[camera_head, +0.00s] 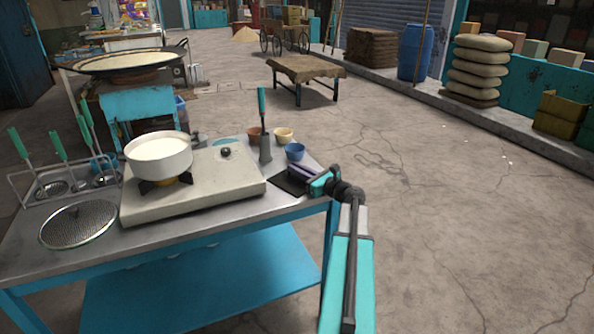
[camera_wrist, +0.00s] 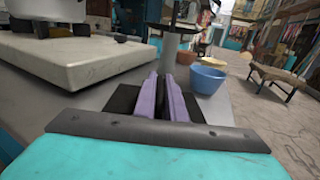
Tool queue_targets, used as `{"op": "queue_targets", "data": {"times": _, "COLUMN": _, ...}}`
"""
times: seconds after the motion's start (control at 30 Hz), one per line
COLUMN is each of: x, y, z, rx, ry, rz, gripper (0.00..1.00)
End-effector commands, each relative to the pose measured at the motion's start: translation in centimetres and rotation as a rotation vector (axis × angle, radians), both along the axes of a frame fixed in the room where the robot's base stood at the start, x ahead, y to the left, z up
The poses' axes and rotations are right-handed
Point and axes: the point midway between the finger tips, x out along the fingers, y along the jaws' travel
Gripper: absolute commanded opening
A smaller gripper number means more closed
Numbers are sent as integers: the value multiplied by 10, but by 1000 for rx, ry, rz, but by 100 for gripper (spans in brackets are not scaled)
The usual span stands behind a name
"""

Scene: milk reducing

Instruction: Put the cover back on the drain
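My gripper (camera_head: 294,172) has purple fingers and is low over the front right corner of the steel worktop (camera_head: 215,222). In the wrist view the fingers (camera_wrist: 163,82) are close together with only a thin dark gap, and nothing is seen held between them. A flat black piece (camera_head: 287,186) lies under the fingers; it also shows on both sides of them in the wrist view (camera_wrist: 122,98). I cannot tell whether it is a plate or an opening. A round, dark mesh disc (camera_head: 78,223) lies flat at the worktop's left front. No drain or drain cover can be made out for certain.
A white pot (camera_head: 158,156) of milk stands on the pale stove (camera_head: 205,187). A blue bowl (camera_head: 295,152) and an upright spatula (camera_head: 264,130) stand close to my gripper; the bowl (camera_wrist: 207,80) is right of the fingers in the wrist view. A ladle rack (camera_head: 40,185) is at left.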

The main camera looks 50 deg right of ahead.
Motion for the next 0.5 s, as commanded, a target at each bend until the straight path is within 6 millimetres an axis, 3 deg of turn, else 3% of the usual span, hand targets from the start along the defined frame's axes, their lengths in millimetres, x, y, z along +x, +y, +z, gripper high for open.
{"op": "queue_targets", "data": {"times": 0.1, "x": 0, "y": 0, "z": 0, "rx": 0, "ry": 0, "rz": 0, "gripper": 28}}
{"op": "queue_targets", "data": {"times": 0.5, "x": 0, "y": 0, "z": 2, "rx": 0, "ry": 0, "rz": 0, "gripper": 28}}
